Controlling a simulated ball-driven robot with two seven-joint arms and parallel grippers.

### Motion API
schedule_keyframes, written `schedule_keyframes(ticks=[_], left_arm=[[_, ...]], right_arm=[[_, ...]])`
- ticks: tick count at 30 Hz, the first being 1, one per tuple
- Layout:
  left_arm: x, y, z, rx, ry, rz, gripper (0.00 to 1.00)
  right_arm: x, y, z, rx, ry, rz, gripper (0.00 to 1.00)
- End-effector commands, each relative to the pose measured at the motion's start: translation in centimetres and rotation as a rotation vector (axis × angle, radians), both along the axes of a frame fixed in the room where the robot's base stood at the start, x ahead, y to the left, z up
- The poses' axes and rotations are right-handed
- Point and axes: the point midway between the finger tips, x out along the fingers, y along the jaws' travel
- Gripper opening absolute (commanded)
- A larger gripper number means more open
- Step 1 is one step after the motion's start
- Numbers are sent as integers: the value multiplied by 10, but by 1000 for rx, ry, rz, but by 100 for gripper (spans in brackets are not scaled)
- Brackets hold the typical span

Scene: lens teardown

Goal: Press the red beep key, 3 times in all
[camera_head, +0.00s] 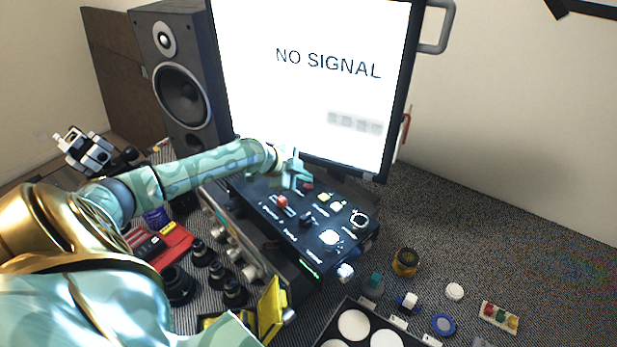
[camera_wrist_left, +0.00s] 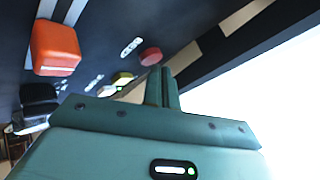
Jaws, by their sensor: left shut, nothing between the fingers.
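The red beep key is most likely the small round dark-red button (camera_head: 308,186) on the far part of the black control panel (camera_head: 262,222). It also shows as a red disc in the left wrist view (camera_wrist_left: 150,56). My left gripper (camera_head: 296,181) is shut and empty, its fingertips just beside that button in the head view. In the left wrist view, the closed fingers (camera_wrist_left: 161,86) end close below the disc; I cannot tell whether they touch it. A larger orange-red block (camera_wrist_left: 55,47) sits on the panel nearby, also seen in the head view (camera_head: 282,201). My right gripper is out of view.
A large "NO SIGNAL" screen (camera_head: 305,85) stands right behind the panel, with a speaker (camera_head: 180,80) to its left. Pale keys (camera_head: 336,206) and lit knobs share the panel. Small parts, including an amber jar (camera_head: 405,262), lie at right; lens barrels (camera_head: 202,252) stand at front left.

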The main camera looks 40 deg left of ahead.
Motion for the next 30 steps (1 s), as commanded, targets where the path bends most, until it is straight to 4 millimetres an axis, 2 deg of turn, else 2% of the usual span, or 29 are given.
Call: schedule_keyframes(ticks=[30], left_arm=[[0, 0, -9, 1, 1, -1, 0]], right_arm=[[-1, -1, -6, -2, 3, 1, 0]])
